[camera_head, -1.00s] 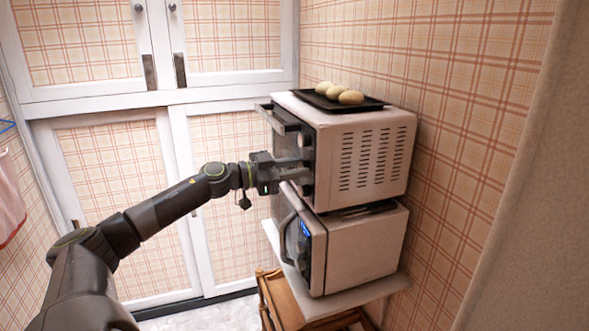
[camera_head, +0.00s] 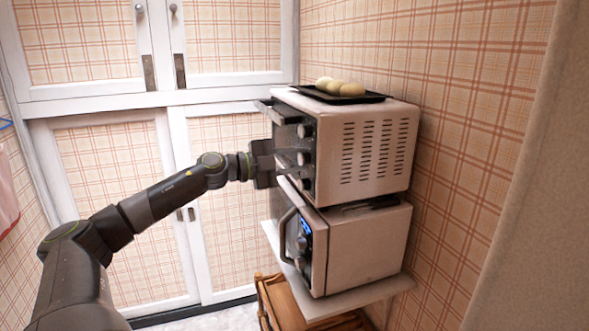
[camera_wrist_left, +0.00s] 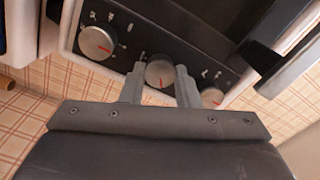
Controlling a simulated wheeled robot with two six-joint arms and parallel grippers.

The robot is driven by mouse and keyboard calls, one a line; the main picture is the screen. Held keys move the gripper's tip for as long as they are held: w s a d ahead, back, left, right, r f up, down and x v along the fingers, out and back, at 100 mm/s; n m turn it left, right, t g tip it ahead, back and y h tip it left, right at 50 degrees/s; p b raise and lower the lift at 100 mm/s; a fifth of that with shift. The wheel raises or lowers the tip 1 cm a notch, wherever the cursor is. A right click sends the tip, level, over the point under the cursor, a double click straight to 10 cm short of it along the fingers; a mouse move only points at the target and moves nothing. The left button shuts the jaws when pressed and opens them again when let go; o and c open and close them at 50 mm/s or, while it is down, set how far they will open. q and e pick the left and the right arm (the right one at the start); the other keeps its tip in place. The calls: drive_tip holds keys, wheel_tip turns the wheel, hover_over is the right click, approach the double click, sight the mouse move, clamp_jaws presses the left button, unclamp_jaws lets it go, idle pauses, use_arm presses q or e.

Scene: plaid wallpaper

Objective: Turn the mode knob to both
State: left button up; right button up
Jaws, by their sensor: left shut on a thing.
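The toaster oven (camera_head: 362,150) is a pale box with slotted vents and a dark front facing left. In the left wrist view its dark panel has three round silver knobs with red marks: left (camera_wrist_left: 97,43), middle (camera_wrist_left: 159,72) and right (camera_wrist_left: 211,97). The small symbols beside them are too blurred to read, so I cannot tell which is labelled mode. My left gripper (camera_wrist_left: 160,88) is shut on the middle knob, one finger on each side. In the head view the left gripper (camera_head: 291,158) reaches the oven front from the left. My right gripper is out of view.
A black tray (camera_head: 370,99) with several pale oval rolls (camera_head: 337,86) lies on the oven. A microwave (camera_head: 362,250) with a curved handle stands directly below, on a light shelf (camera_head: 345,303). A plaid wall is close on the right. White cabinet doors (camera_head: 110,205) stand behind my arm.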

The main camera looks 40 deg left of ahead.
use_arm(q)
drive_tip(key=m+b, duration=0.1)
drive_tip(key=m, duration=0.1)
drive_tip(key=m+b, duration=0.1)
drive_tip(key=b, duration=0.1)
drive_tip(key=shift+f+m, duration=0.2)
drive_tip(key=shift+m, duration=0.2)
drive_tip(key=m+b, duration=0.3)
drive_tip(key=shift+m, duration=0.3)
drive_tip(key=m+b, duration=0.3)
drive_tip(key=shift+m, duration=0.3)
drive_tip(key=m+b, duration=0.2)
drive_tip(key=m, duration=0.1)
drive_tip(key=shift+m, duration=0.3)
drive_tip(key=m+b, duration=0.3)
drive_tip(key=m, duration=0.2)
drive_tip(key=shift+r+b, duration=0.1)
drive_tip(key=shift+b, duration=0.3)
drive_tip(key=m+b, duration=0.2)
drive_tip(key=m, duration=0.3)
drive_tip(key=shift+a+r, duration=0.1)
drive_tip(key=shift+m, duration=0.3)
drive_tip(key=o, duration=0.7)
drive_tip(key=shift+w, duration=0.1)
drive_tip(key=shift+c, duration=0.2)
drive_tip(key=o, duration=0.3)
drive_tip(key=shift+w, duration=0.1)
